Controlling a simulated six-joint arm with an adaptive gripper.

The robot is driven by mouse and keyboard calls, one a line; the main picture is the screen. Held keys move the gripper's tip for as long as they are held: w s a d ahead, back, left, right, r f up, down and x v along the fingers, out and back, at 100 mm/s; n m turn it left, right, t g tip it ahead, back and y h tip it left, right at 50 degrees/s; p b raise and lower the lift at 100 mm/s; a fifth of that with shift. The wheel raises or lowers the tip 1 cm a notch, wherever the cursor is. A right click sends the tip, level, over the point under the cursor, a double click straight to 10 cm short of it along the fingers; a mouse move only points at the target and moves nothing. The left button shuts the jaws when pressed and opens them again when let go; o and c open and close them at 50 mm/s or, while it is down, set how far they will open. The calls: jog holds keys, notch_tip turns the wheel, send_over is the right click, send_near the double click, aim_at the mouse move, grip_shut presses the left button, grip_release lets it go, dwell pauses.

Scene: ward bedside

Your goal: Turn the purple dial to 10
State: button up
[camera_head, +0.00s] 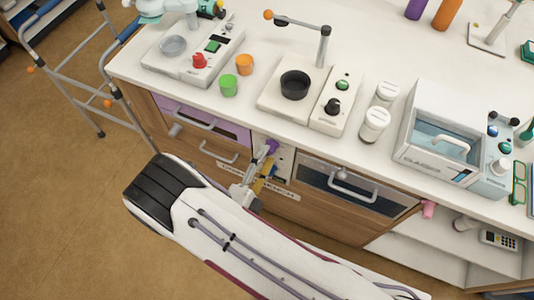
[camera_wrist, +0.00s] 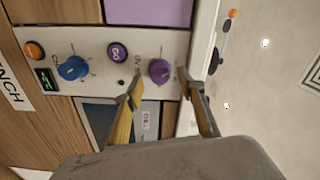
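The purple dial (camera_wrist: 160,71) sits on a pale control panel (camera_wrist: 95,64) in the wrist view. Small marks are printed beside it, too small to read. My gripper (camera_wrist: 160,73) is open, with one finger on each side of the dial and a visible gap to it. I cannot tell how deep the fingertips reach. In the head view the dial (camera_head: 271,146) shows as a purple spot on the cabinet front, just beyond my gripper (camera_head: 262,164), which partly hides the panel.
A blue dial (camera_wrist: 73,68), a purple GO button (camera_wrist: 117,52), an orange button (camera_wrist: 34,51) and a small display (camera_wrist: 47,80) share the panel. A purple drawer (camera_head: 205,122) and a dark-fronted drawer (camera_head: 350,186) flank it. The counter (camera_head: 258,40) above holds devices and cups.

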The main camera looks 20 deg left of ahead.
jog(key=s, duration=0.9)
jog(key=shift+s, duration=0.35)
dwell(0.6)
